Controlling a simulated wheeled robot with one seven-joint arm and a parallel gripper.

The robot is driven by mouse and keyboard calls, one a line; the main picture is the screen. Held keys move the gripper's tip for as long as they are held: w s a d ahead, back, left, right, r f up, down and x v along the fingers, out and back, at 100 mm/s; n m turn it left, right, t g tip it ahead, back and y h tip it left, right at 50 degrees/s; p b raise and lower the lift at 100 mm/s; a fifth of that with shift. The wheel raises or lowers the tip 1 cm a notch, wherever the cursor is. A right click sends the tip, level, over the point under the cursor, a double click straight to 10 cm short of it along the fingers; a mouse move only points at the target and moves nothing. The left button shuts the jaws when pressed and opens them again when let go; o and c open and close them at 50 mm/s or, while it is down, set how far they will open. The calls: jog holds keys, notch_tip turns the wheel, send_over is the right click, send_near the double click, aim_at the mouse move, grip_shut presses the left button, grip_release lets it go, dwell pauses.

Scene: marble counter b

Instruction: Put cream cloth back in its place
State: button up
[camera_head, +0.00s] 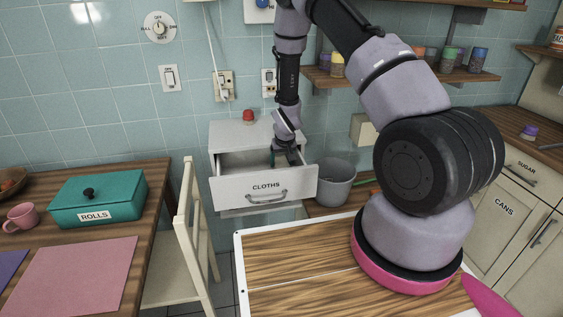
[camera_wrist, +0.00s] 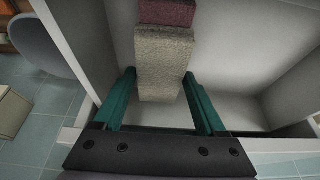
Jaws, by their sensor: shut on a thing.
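The cream cloth (camera_wrist: 163,52) is a folded, speckled block between the two teal fingers of my gripper (camera_wrist: 160,76) in the wrist view. My gripper is shut on it. The gripper (camera_head: 284,158) reaches down into the open drawer labelled CLOTHS (camera_head: 247,190) in the head view, near its right side. The cloth is inside the drawer's walls in the wrist view; I cannot tell if it touches the floor of the drawer. In the head view the drawer front and gripper hide the cloth.
A dark red cloth (camera_wrist: 167,12) lies against the cream cloth's far end. The rest of the drawer (camera_wrist: 235,55) looks bare. A grey bin (camera_head: 335,180) stands right of the drawer. A cream chair (camera_head: 187,230) and a table with a teal ROLLS box (camera_head: 98,197) are left.

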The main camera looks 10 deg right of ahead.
jog(key=o, duration=1.4)
jog(key=shift+f, duration=0.1)
jog(key=s+d+r+m, duration=0.1)
jog(key=s+r, duration=0.3)
jog(key=r, duration=0.8)
jog(key=s+d+r+m+t+y, duration=0.1)
jog(key=s+r, duration=0.3)
jog(key=r, duration=0.8)
jog(key=s+d+r+m, duration=0.15)
jog(key=s+r, duration=0.25)
jog(key=r, duration=0.8)
jog(key=shift+m+t+y, duration=0.35)
jog(key=shift+t+y, duration=0.15)
jog(key=shift+t, duration=0.4)
jog(key=s+r, duration=0.4)
jog(key=s, duration=0.2)
jog(key=s+d+r, duration=0.1)
jog(key=s+r, duration=0.4)
jog(key=s, duration=0.2)
jog(key=s+r, duration=0.4)
jog(key=s, duration=0.3)
jog(key=shift+d+r, duration=0.15)
jog(key=shift+d, duration=0.25)
